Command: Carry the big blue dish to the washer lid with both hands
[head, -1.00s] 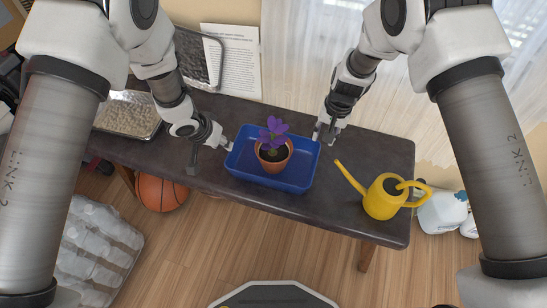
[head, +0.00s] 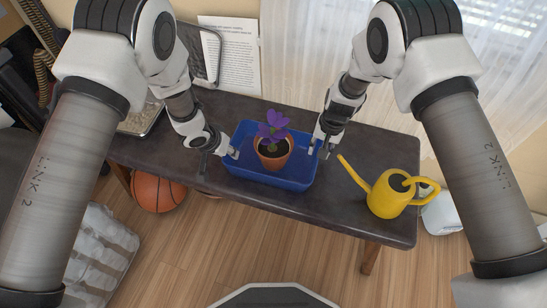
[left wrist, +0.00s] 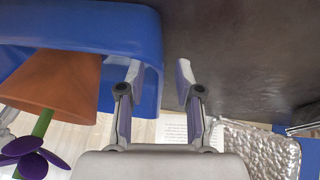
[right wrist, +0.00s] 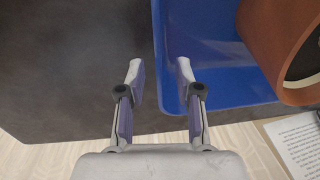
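The big blue dish (head: 262,180) is a rectangular tub standing flat on the dark bench. A terracotta pot (head: 272,159) with a purple flower (head: 273,130) stands inside it. My left gripper (head: 228,154) is open at the dish's left end; in the left wrist view (left wrist: 160,85) its fingers are on either side of the wall, one inside and one outside. My right gripper (head: 320,151) is open at the right end; in the right wrist view (right wrist: 160,82) its fingers also straddle the wall. Neither is closed on the rim. I cannot make out a washer lid.
The dark bench (head: 345,215) has a yellow watering can (head: 388,197) to the dish's right and a metal tray (head: 140,120) at the left. A basketball (head: 158,190) lies on the floor below. A printed sheet (head: 238,60) is behind.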

